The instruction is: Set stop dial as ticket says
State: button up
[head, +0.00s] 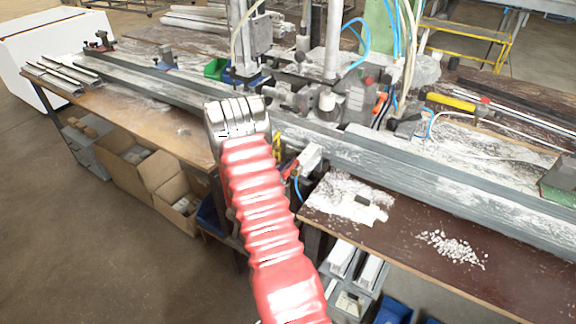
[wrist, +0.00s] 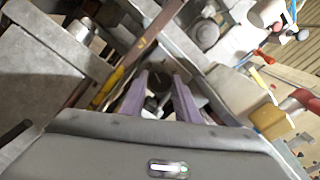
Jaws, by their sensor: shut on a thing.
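My gripper (wrist: 160,92) shows in the wrist view with its two purple-grey fingers on either side of a small dark round piece, which looks like the stop dial (wrist: 158,78). It is shut on this piece. Any marks on the dial are too small to read. In the head view my red arm reaches to the bench's clamp machine (head: 325,100), and its silver wrist hides the fingers and the dial. I cannot make out a ticket in either view.
A long grey profile rail (head: 400,172) runs along the bench. Blue hoses and cables hang by the machine. A yellow-handled tool (head: 452,102) lies behind the rail. White chips (head: 452,248) lie on the brown bench top. Cardboard boxes (head: 140,165) stand below at left.

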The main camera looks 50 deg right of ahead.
jog(key=m, duration=1.9)
jog(key=shift+w+a+f, duration=0.1)
jog(key=shift+a+f, duration=0.05)
jog(key=shift+f, duration=0.1)
jog(key=o, duration=1)
jog(key=shift+r, duration=0.15)
jog(key=shift+o, duration=0.2)
jog(key=s+a, duration=0.1)
jog(key=a, duration=1.2)
jog(key=shift+s+a, duration=0.15)
jog(key=shift+a, duration=0.15)
